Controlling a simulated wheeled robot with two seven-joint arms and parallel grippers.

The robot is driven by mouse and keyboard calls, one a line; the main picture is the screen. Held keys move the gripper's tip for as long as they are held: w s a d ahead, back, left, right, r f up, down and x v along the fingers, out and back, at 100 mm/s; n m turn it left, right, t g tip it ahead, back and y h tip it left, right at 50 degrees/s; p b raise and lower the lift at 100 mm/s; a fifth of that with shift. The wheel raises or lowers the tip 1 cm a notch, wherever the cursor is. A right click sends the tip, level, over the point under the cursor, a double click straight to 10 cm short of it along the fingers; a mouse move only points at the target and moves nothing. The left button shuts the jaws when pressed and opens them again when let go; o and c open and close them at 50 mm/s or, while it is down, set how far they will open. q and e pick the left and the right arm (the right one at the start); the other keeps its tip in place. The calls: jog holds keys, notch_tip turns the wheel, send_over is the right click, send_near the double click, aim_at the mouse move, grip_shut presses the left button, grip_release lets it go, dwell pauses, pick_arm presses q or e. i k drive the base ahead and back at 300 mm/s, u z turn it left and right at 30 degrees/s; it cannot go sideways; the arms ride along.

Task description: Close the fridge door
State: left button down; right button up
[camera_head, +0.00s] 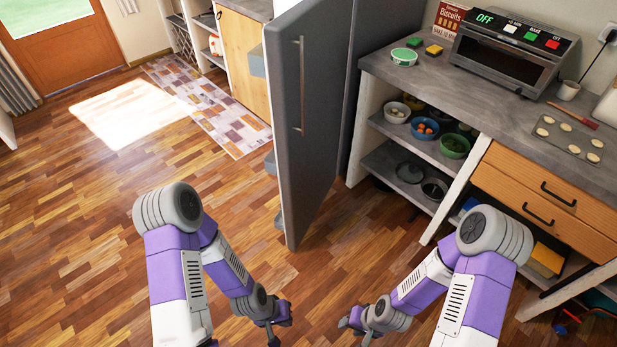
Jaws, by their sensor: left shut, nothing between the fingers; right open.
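The fridge door (322,130) stands wide open in the head view, a tall grey slab reaching toward me, with a long vertical handle (301,85) on its outer face. Pale door bins (270,162) stick out on its left, inner side. The fridge body (375,50) is dark grey behind the door; its inside is hidden. My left gripper (277,327) is shut and empty, low in front of the door's near bottom edge and apart from it. My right gripper (356,327) is open and empty, to the right of the left one, also apart from the door.
A counter (440,85) with open shelves of bowls stands to the right, bearing a toaster oven (505,50) and a baking tray (568,138). Drawers (545,190) are below. A patterned rug (205,105) lies at the left. The wooden floor (90,220) left of the door is clear.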

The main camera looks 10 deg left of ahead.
aim_at(306, 48)
jog(key=z, duration=0.7)
jog(key=i, duration=1.3)
jog(key=u, duration=0.65)
